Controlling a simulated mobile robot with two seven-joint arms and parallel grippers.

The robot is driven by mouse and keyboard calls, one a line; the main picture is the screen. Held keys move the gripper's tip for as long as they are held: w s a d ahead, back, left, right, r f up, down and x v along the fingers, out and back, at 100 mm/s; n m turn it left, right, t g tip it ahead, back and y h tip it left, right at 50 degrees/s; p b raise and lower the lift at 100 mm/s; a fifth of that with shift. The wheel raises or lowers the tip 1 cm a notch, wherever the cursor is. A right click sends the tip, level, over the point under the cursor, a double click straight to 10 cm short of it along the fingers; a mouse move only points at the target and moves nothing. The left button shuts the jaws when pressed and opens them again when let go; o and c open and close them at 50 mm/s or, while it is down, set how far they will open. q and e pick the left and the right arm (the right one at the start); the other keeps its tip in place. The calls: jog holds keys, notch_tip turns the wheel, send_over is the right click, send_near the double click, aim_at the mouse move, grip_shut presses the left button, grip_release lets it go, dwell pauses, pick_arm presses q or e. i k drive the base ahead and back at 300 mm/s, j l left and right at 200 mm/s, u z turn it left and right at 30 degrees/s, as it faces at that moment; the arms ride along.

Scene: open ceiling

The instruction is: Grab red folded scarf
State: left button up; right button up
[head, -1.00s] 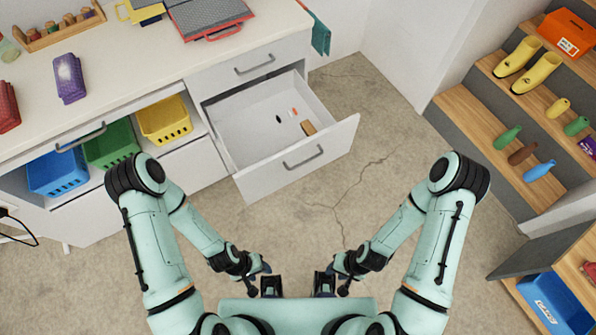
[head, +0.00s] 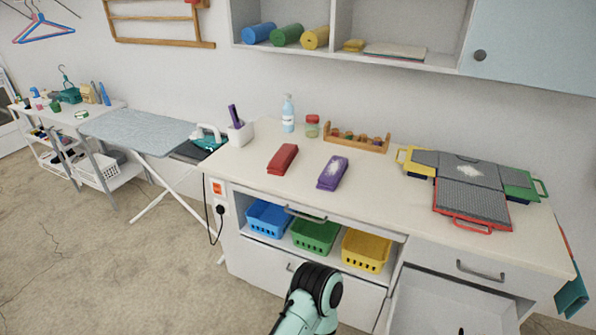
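A red folded scarf (head: 283,158) lies flat on the white counter (head: 390,208), left of a purple folded cloth (head: 333,172) with a pale patch on it. The scarf is uncovered and nothing touches it. One of my arm's joints shows at the bottom of the head view, in front of the counter. Neither of my grippers is in view.
A white holder (head: 240,132), a spray bottle (head: 288,113) and a wooden rack (head: 357,138) stand behind the scarf. An ironing board (head: 137,130) is at the left. Baskets fill the shelf below. An open drawer (head: 450,305) juts out at lower right.

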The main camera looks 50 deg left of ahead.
aim_at(282, 159)
jog(key=u, duration=2)
jog(key=i+j+u, duration=0.1)
jog(key=i+j, duration=0.15)
jog(key=i, duration=0.2)
